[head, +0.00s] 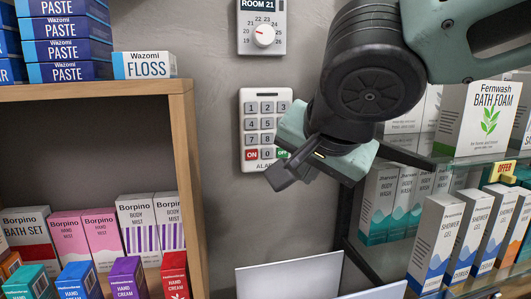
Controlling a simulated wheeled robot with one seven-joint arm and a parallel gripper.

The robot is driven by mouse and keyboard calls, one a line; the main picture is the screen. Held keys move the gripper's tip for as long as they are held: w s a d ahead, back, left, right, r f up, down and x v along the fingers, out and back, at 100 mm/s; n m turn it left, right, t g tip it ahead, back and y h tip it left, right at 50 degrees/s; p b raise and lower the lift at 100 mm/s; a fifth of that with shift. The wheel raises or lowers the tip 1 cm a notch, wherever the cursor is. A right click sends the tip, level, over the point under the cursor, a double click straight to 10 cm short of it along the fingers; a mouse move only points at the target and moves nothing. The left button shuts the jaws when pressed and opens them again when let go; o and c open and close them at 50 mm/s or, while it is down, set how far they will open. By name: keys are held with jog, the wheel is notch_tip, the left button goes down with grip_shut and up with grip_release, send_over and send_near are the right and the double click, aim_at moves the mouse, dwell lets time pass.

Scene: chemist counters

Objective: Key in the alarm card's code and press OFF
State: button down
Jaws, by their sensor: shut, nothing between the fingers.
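The alarm keypad (248,123) is a white panel on the grey wall, with grey number keys, a red ON key (251,154) and a green OFF key (283,153) in its bottom row. The word ALARM shows below the keys. My gripper (280,181) is shut and empty, in front of the keypad's lower right. It covers part of the right key column and the lower right corner. I cannot tell whether its tip touches the panel. No card with a readable code is in view.
A dial thermostat (263,36) marked ROOM 21 hangs above the keypad. A wooden shelf (182,130) with boxes stands at left. Glass shelves with bath foam (478,115) and shower gel boxes (436,240) stand at right, close to my arm. Blank white panels (290,277) stand below.

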aim_at(283, 152)
jog(key=shift+a, duration=0.1)
jog(key=w+a+p, duration=0.2)
jog(key=w+p, duration=0.3)
jog(key=w, duration=0.3)
jog(key=shift+w+a+p, duration=0.2)
jog(key=shift+w+p, duration=0.05)
jog(key=shift+p, duration=0.15)
dwell(2.0)
jog(key=shift+w+a+b, duration=0.1)
jog(key=shift+w+b, duration=0.25)
jog(key=shift+w+a, duration=0.1)
jog(key=shift+w, duration=0.25)
dwell(0.6)
jog(key=shift+s+b, duration=0.1)
jog(key=shift+b, duration=0.2)
jog(key=shift+s+d+b, duration=0.2)
jog(key=shift+s+b, duration=0.45)
jog(key=shift+b, duration=0.15)
